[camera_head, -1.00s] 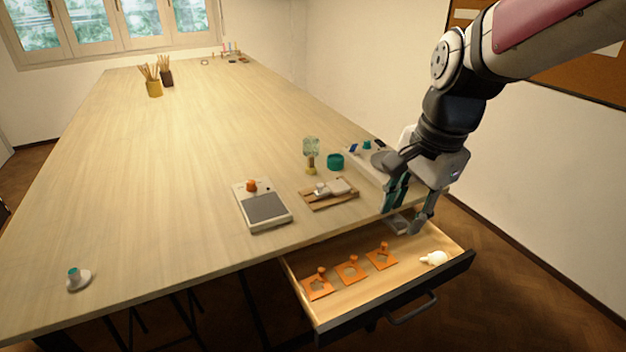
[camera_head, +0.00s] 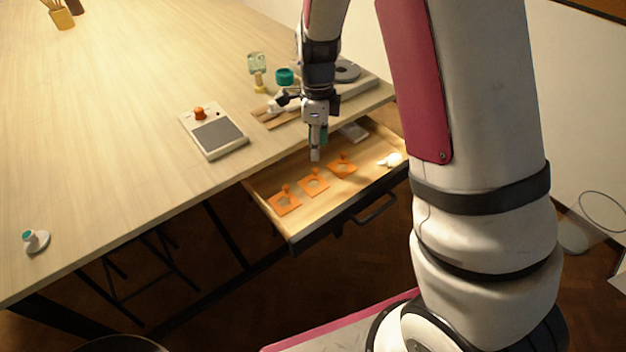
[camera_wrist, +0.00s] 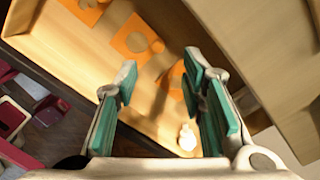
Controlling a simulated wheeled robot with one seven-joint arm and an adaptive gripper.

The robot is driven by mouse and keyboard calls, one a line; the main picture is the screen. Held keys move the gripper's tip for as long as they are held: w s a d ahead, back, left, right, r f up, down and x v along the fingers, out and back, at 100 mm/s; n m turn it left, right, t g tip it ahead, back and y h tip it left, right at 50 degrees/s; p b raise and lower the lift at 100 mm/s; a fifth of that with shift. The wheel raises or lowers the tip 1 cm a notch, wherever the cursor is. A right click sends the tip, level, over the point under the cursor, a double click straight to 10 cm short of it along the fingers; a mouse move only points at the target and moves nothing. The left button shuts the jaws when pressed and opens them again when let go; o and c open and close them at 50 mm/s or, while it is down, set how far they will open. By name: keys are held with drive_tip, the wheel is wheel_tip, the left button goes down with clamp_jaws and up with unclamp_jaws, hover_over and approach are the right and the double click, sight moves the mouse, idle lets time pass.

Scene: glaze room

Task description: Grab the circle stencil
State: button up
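Three orange stencils, each with an upright knob, lie in a row in the open drawer (camera_head: 350,207). The middle one (camera_head: 319,190) seems to have a round hole, and it also shows in the wrist view (camera_wrist: 127,49). The left stencil (camera_head: 285,208) is cut off at the top of the wrist view; its hole shape is unclear. The right stencil (camera_head: 347,172) is partly behind a finger in the wrist view, its hole shape also unclear. My gripper (camera_head: 316,154) is open and empty, pointing down over the drawer, near the middle and right stencils. Its teal-padded fingers (camera_wrist: 160,88) are apart.
A white rounded object (camera_head: 391,160) lies at the drawer's right end, and a grey item (camera_head: 353,132) at its back. On the table, a scale (camera_head: 216,137), a teal jar (camera_head: 285,76) and an hourglass-like piece (camera_head: 258,72) stand near the drawer.

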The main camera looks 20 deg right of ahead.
sight(315, 169)
drive_tip(key=shift+s+a+f, duration=0.1)
drive_tip(key=shift+a+f, duration=0.05)
drive_tip(key=shift+f, duration=3.8)
clamp_jaws()
